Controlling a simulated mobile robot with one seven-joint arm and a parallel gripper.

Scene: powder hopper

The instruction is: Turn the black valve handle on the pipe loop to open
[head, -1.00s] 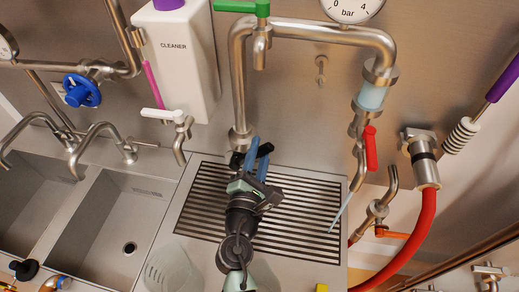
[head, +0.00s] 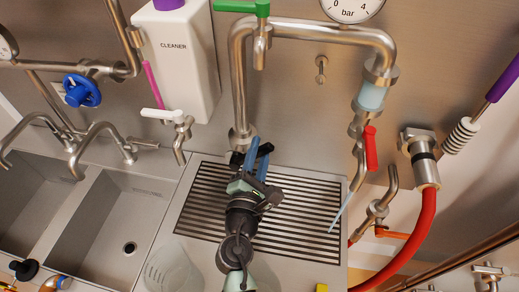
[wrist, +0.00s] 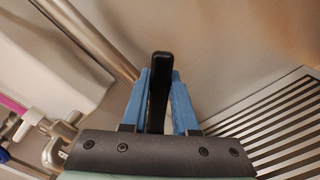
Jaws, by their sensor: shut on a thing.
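The black valve handle (wrist: 158,85) stands upright between the two blue fingers in the wrist view. My gripper (wrist: 161,100) is shut on it, with one finger on each side, and the handle's top sticks out past the fingertips. In the head view my gripper (head: 257,160) is at the foot of the left leg of the steel pipe loop (head: 239,85). A little of the black handle (head: 266,149) shows there beside the fingers. The gripper hides most of the handle and the valve body, so its exact turn angle is hard to tell.
A slotted drain grate (head: 300,205) lies below my gripper. A green handle (head: 243,7) is on the loop's top and a red handle (head: 370,148) on its right leg. A white cleaner bottle (head: 180,60) hangs at left, above the sink (head: 100,225).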

